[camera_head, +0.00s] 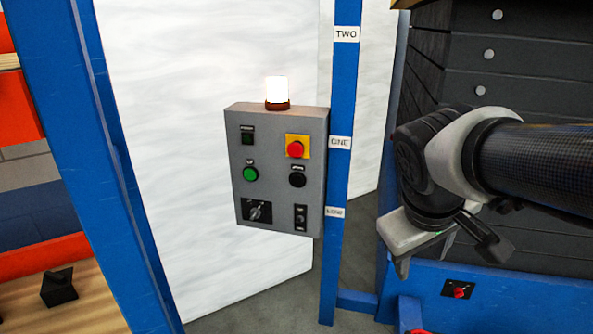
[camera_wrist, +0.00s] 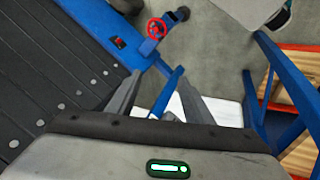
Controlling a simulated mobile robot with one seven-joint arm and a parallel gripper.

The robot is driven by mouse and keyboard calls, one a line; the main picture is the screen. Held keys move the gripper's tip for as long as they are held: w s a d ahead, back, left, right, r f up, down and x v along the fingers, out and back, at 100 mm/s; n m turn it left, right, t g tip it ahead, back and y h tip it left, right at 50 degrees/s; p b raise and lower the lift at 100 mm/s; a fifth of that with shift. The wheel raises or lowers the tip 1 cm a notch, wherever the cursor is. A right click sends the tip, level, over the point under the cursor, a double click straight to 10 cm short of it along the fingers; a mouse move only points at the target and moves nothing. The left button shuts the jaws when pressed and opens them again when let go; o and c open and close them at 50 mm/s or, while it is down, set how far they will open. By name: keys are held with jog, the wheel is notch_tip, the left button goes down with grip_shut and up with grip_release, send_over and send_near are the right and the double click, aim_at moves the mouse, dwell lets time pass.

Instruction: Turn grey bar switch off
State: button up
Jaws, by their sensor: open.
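The grey bar switch (camera_head: 256,211) is a small rotary handle on a black square plate. It sits at the lower left of the grey control panel (camera_head: 240,160), and its bar looks tilted. My gripper (camera_head: 440,257) is to the right of the panel, well apart from it, beyond the blue post and pointing downward. In the wrist view my gripper (camera_wrist: 157,92) shows two grey fingers spread apart with nothing held between them. The switch cannot be made out in the wrist view.
The panel also has a red button (camera_head: 295,149), a green button (camera_head: 250,174), a black button (camera_head: 297,180) and a lit lamp (camera_head: 277,92) on top. A blue post (camera_head: 341,110) stands between panel and gripper. A red valve wheel (camera_wrist: 157,28) is near the floor.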

jog(key=w+a+f+n+h+b, duration=0.1)
jog(key=w+f+n+h+b, duration=0.2)
jog(key=w, duration=0.4)
jog(key=w+f+n+h+b, duration=0.1)
jog(key=w+f+n, duration=0.35)
jog(key=w, duration=0.25)
jog(key=w+a+f+n+t+h+b, duration=0.2)
jog(key=w+a+f+n+t+b, duration=0.4)
jog(key=w+a, duration=0.55)
jog(key=n+t+y+b, duration=0.5)
jog(key=n+t+y, duration=0.15)
jog(key=n, duration=0.95)
send_near(253, 217)
jog(key=shift+t, duration=0.45)
jog(key=w, duration=0.6)
jog(key=w+d+f, duration=0.1)
jog(key=w, duration=0.2)
jog(key=shift+s, duration=0.1)
jog(key=c, duration=1)
